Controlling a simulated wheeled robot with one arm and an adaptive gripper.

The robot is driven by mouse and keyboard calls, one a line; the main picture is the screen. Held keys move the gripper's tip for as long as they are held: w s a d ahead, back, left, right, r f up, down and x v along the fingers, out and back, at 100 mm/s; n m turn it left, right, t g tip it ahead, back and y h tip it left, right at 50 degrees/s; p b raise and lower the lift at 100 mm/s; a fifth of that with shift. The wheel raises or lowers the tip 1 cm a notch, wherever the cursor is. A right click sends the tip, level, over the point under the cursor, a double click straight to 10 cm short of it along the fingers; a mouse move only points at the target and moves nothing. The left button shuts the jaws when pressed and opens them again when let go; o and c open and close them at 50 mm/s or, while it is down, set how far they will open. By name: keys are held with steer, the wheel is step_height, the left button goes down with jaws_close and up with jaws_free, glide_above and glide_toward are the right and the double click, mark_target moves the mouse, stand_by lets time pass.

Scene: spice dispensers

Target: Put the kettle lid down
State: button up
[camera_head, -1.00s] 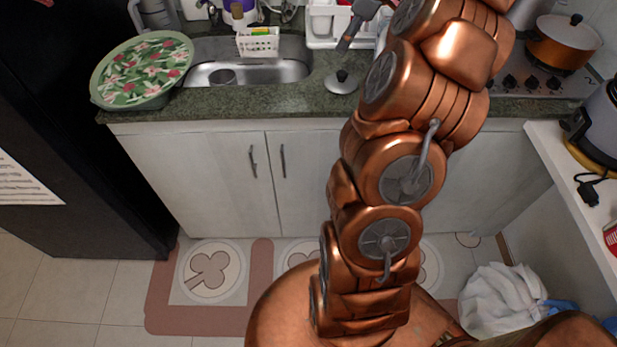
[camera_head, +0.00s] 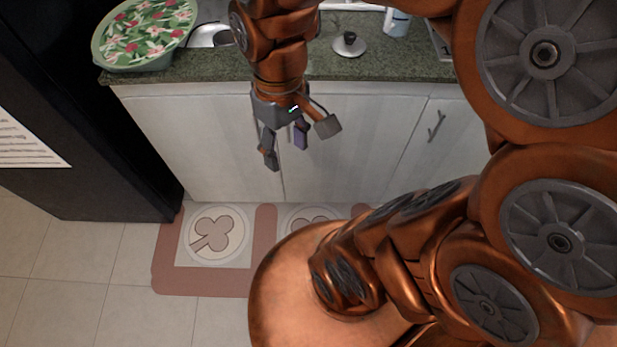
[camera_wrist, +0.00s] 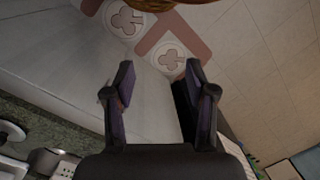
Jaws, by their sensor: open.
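The kettle lid (camera_head: 349,43), a silvery disc with a dark knob, lies on the green stone counter (camera_head: 400,68) right of the sink. My gripper (camera_head: 285,155) hangs in front of the cabinet doors, below the counter edge, pointing down. It is to the left of the lid and apart from it. In the wrist view my gripper (camera_wrist: 158,88) shows both fingers spread with nothing between them. A pale round thing at the left edge of the wrist view may be the lid, but only part of it shows.
A green flowered bowl (camera_head: 146,32) stands at the counter's left end, by the black fridge (camera_head: 75,110). The steel sink (camera_head: 209,36) is partly hidden by my arm. White cabinets (camera_head: 205,130) stand below the counter. A patterned mat (camera_head: 205,285) lies on the floor.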

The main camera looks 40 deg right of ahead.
steer(key=s+f+m, duration=0.1)
steer(key=s+f, duration=0.1)
steer(key=s, duration=0.4)
steer(key=shift+s+f+m+h, duration=0.25)
steer(key=shift+f+m+h, duration=0.15)
steer(key=shift+a, duration=0.1)
